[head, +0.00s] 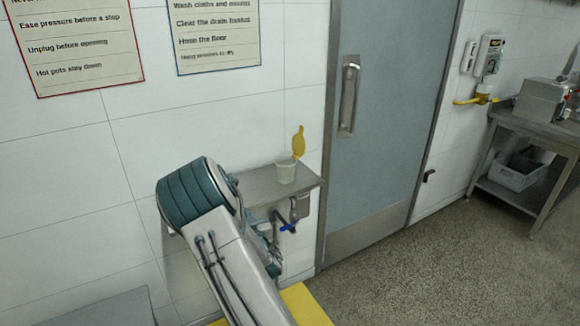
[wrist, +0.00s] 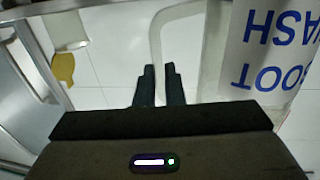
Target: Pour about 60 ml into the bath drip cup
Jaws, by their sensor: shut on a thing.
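A small pale cup (head: 286,172) with a raised yellow flap (head: 299,142) stands upright on a metal wall shelf (head: 250,184); I take it for the bath drip cup. The cup (wrist: 66,32) and its yellow flap (wrist: 63,68) also show at the upper left of the wrist view. My gripper (wrist: 159,68) is shut on the pale handle (wrist: 156,35) of a translucent jug (wrist: 270,50) with blue "BOOT WASH" lettering, to the right of the cup in that view. My arm hides the gripper and jug in the head view. The jug's tilt and liquid level cannot be told.
A blue-handled tap (head: 289,227) is below the shelf. A closed grey door (head: 385,120) is just right of the shelf. A steel table (head: 540,125) with a grey crate (head: 515,173) below stands at far right. The floor (head: 450,250) before the door is clear.

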